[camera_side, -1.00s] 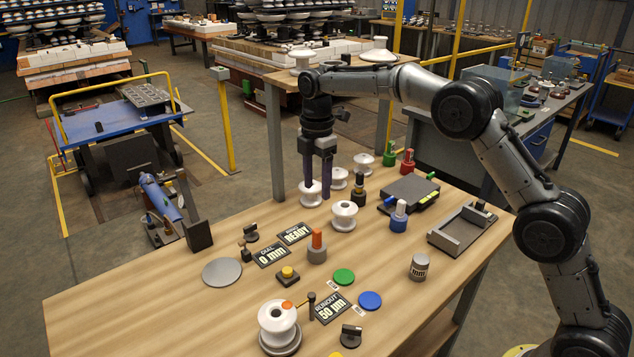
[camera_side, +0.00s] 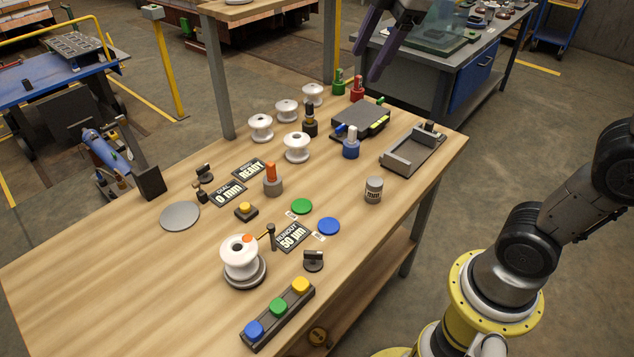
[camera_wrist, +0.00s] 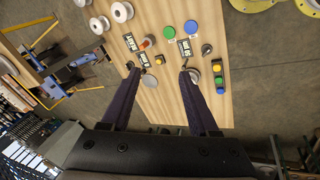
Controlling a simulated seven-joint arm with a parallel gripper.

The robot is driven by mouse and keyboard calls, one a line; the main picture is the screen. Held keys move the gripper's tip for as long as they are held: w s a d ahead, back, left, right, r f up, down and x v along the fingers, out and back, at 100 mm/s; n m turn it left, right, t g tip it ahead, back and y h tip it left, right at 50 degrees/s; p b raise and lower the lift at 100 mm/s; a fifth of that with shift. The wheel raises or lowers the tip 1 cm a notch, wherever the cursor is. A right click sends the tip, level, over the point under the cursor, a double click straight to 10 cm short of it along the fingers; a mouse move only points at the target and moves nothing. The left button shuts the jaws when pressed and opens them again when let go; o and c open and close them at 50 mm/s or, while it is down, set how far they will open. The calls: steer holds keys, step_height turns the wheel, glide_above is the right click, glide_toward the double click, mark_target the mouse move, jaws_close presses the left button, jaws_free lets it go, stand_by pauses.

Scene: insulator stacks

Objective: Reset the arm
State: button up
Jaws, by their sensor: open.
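My gripper (camera_side: 367,65) is raised at the top of the side view, above and beyond the table's back edge. Its two purple fingers are spread with nothing between them. In the wrist view the open fingers (camera_wrist: 159,74) point at the table from high up. Several white spool-shaped insulators stand upright on the wooden table: one at the left (camera_side: 261,128), one behind it (camera_side: 286,110), one farthest back (camera_side: 312,94) and one in front (camera_side: 296,147). Another insulator (camera_side: 241,255) with an orange spot sits on a round dark base at the front.
A button strip (camera_side: 278,315), a grey disc (camera_side: 180,216), a READY sign (camera_side: 249,169), an orange-topped post (camera_side: 272,180), a dark box (camera_side: 361,120) and a tray (camera_side: 412,150) occupy the table (camera_side: 120,270). A workbench (camera_side: 440,60) stands behind.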

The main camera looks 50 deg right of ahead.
steer(key=s+f+m+t, duration=0.1)
steer(key=s+f+m, duration=1.1)
steer(key=s, duration=0.3)
steer(key=shift+s+d+f+m, duration=0.2)
steer(key=shift+d+f+m, duration=0.1)
steer(key=shift+f, duration=0.1)
